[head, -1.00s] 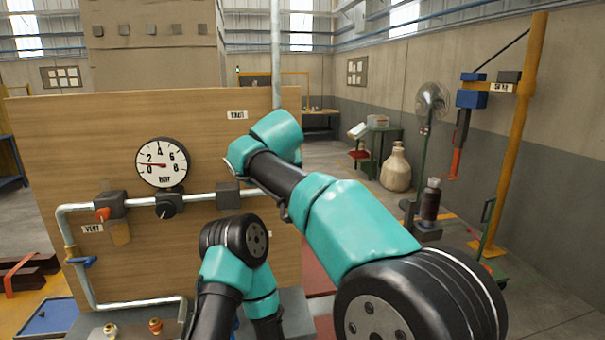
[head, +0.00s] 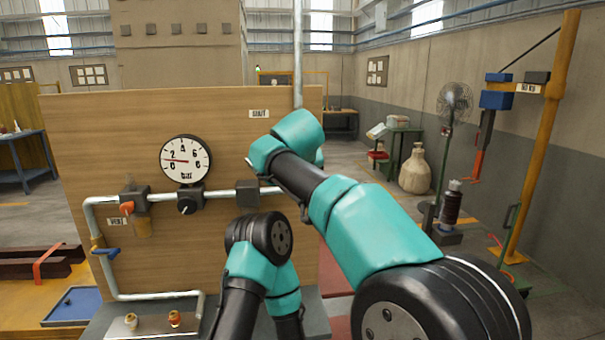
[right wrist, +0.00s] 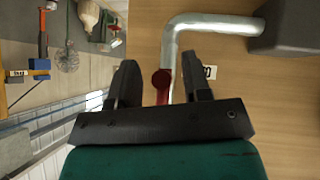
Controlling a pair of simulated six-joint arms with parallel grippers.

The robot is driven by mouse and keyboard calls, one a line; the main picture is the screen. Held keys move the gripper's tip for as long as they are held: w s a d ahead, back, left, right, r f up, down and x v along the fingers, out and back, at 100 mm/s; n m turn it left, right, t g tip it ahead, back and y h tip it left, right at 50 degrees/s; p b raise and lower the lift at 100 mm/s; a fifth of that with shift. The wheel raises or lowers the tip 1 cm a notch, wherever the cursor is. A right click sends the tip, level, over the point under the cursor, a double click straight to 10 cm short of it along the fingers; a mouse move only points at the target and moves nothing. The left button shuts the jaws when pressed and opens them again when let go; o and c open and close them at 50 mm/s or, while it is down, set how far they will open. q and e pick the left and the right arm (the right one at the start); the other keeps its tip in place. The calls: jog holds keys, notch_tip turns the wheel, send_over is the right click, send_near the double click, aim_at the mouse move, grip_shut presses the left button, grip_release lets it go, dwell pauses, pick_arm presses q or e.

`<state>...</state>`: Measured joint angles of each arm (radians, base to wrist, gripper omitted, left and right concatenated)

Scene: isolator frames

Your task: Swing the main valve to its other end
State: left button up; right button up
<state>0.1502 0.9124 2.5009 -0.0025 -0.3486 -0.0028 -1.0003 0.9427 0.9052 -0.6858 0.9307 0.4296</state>
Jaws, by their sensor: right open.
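A red handle (right wrist: 162,86) on the silver pipe (right wrist: 174,48) shows in the right wrist view, standing between the fingers of my right gripper (right wrist: 159,66). The fingers are open, with a gap on both sides of the handle. In the head view my right arm hides this handle and the gripper. A blue lever (head: 106,252) sits on the left vertical pipe, with no gripper near it. No readable label shows which of the two is the main valve. My left gripper is not in view.
The wooden panel (head: 100,150) carries a round gauge (head: 186,159), its needle low on the scale, an orange knob (head: 127,208) above a VENT label, and a black knob (head: 188,206). My arm links fill the lower middle.

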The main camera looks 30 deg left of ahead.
jog(key=v, duration=1.7)
jog(key=shift+s+r, duration=0.15)
jog(key=shift+s, duration=0.05)
